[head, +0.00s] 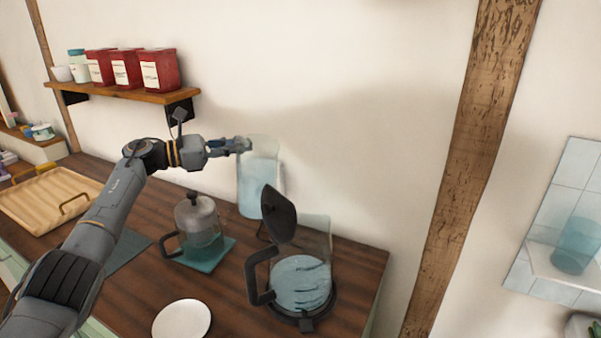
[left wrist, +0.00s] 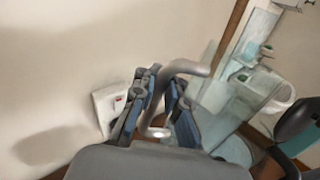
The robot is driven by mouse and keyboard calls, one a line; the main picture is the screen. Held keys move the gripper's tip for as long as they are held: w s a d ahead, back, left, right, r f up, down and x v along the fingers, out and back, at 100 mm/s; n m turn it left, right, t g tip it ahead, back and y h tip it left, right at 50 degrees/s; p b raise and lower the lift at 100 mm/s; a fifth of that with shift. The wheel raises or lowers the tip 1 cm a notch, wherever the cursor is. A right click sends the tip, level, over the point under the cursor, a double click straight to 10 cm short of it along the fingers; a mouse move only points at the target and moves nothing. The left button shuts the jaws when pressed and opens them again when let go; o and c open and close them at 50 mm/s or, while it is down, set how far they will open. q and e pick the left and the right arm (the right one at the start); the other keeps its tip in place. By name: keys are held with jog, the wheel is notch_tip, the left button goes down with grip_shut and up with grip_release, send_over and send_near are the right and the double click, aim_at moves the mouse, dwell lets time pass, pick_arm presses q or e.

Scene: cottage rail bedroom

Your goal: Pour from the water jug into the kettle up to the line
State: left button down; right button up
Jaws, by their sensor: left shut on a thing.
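The water jug (head: 260,185) is clear, holds pale blue water, and is close to upright behind and left of the kettle. My left gripper (head: 243,146) is shut on its handle near the top; the left wrist view shows the fingers (left wrist: 160,105) around the curved handle (left wrist: 187,68). I cannot tell whether the jug's bottom touches the counter. The glass kettle (head: 318,238) stands on a dark base with its black lid (head: 279,213) raised. Water with dark marks on the glass shows in its lower part. The kettle's lid also shows in the left wrist view (left wrist: 297,118). My right gripper is out of view.
A lidded glass press (head: 200,222) stands on a teal mat (head: 222,254) left of the kettle. A white saucer (head: 182,319) lies in front. A wooden tray (head: 45,200) is at the left. A wall shelf (head: 125,92) holds red canisters. The counter ends right of the kettle.

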aim_at(249, 142)
pick_arm(q)
jog(key=s+r+m+p, duration=0.1)
jog(key=r, duration=0.1)
jog(key=d+r+m+p, duration=0.1)
jog(key=r+p, duration=0.1)
jog(key=s+d+r+m+p, duration=0.1)
jog(key=r, duration=0.1)
jog(key=shift+s+d+m+y+p, duration=0.2)
jog(key=shift+s+m+y+p, duration=0.1)
jog(key=shift+y+p, duration=0.1)
jog(key=shift+s+d+r+m, duration=0.3)
jog(key=shift+s+d+r, duration=0.05)
jog(key=shift+s+r, duration=0.1)
jog(key=shift+s+d+r+m+y+p, duration=0.2)
jog(key=shift+s+d+r+m+p, duration=0.15)
jog(key=shift+r+p, duration=0.2)
jog(key=shift+s+d+r+m+y+p, duration=0.2)
jog(key=shift+r+m+p, duration=0.25)
jog(key=shift+r+p, duration=0.1)
jog(key=shift+d+r, duration=0.1)
jog(key=shift+r, duration=0.05)
jog(key=shift+s+d+r+m+p, duration=0.1)
jog(key=shift+s+r+m+p, duration=0.1)
jog(key=shift+r+m+p, duration=0.1)
jog(key=shift+s+d+r+m+p, duration=0.1)
jog(key=shift+d+r+m+p, duration=0.05)
jog(key=shift+r+m+p, duration=0.2)
jog(key=shift+s+d+r+m+t+y+p, duration=0.25)
jog(key=shift+s+r+m+t+y+p, duration=0.1)
jog(key=shift+r+y+p, duration=0.15)
